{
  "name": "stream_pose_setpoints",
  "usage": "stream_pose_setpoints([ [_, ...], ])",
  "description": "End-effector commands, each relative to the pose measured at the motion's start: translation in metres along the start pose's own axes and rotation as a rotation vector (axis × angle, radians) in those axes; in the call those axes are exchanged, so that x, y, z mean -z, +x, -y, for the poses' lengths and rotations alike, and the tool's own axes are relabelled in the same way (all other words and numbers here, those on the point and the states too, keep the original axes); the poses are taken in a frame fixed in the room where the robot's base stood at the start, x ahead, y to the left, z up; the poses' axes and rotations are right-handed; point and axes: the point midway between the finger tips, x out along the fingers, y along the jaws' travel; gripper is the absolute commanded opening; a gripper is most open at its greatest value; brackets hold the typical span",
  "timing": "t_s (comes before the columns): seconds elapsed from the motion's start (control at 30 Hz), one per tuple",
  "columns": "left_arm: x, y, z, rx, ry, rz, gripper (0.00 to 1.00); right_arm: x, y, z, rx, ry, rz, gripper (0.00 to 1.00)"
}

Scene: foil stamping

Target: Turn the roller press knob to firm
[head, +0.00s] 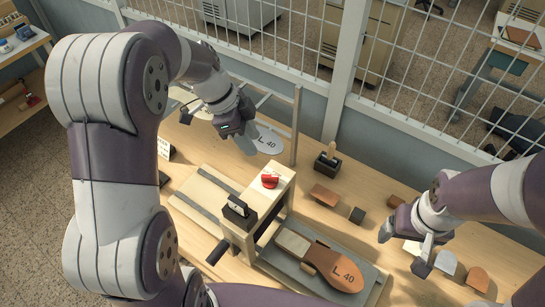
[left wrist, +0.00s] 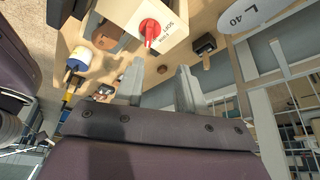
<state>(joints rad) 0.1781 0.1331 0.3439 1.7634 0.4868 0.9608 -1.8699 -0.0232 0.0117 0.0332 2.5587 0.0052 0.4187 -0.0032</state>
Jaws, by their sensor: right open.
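The red knob (head: 269,181) sits on top of the pale wooden roller press (head: 270,208). It also shows in the left wrist view (left wrist: 150,27), with small dark lettering beside it that I cannot read clearly, so its setting is unclear. My left gripper (head: 246,138) is behind and left of the knob, apart from it, near a grey sole plate. In the left wrist view its two fingers (left wrist: 162,78) stand apart with nothing between them, and the knob lies beyond them. My right gripper (head: 403,250) is open and empty over the right of the table.
A brown sole marked L 40 (head: 345,270) lies on the press's grey bed. A grey plate marked L 40 (head: 268,143) stands by a rack. A dark holder with a wooden handle (head: 327,164) and several small blocks stand behind. Wire mesh borders the table's back.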

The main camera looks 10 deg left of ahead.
Motion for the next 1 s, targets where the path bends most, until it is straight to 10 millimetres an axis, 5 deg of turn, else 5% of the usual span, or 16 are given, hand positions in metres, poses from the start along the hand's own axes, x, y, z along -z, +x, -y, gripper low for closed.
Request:
stream_pose_setpoints([
  [0.03,-0.004,0.021,-0.001,-0.001,0.002,0.0,0.39,-0.003,0.021,0.0,0.0,0.0,0.001,0.81],
  [0.23,-0.005,0.078,-0.001,-0.001,0.003,0.001,0.39,-0.009,0.069,0.0,0.0,0.0,0.002,0.81],
  [0.6,0.0,0.114,-0.001,-0.003,-0.001,0.001,0.39,-0.006,0.049,0.0,0.0,0.0,0.001,0.81],
  [0.87,-0.001,0.117,-0.001,-0.001,-0.002,0.001,0.39,-0.007,0.05,0.0,0.0,0.0,0.001,0.81],
  [0.9,-0.001,0.117,-0.001,-0.001,-0.002,0.001,0.36,-0.007,0.05,0.0,0.0,0.0,0.001,0.81],
  [1.0,-0.001,0.117,-0.001,-0.001,-0.002,0.001,0.04,-0.007,0.05,0.0,0.0,0.0,0.001,0.81],
])
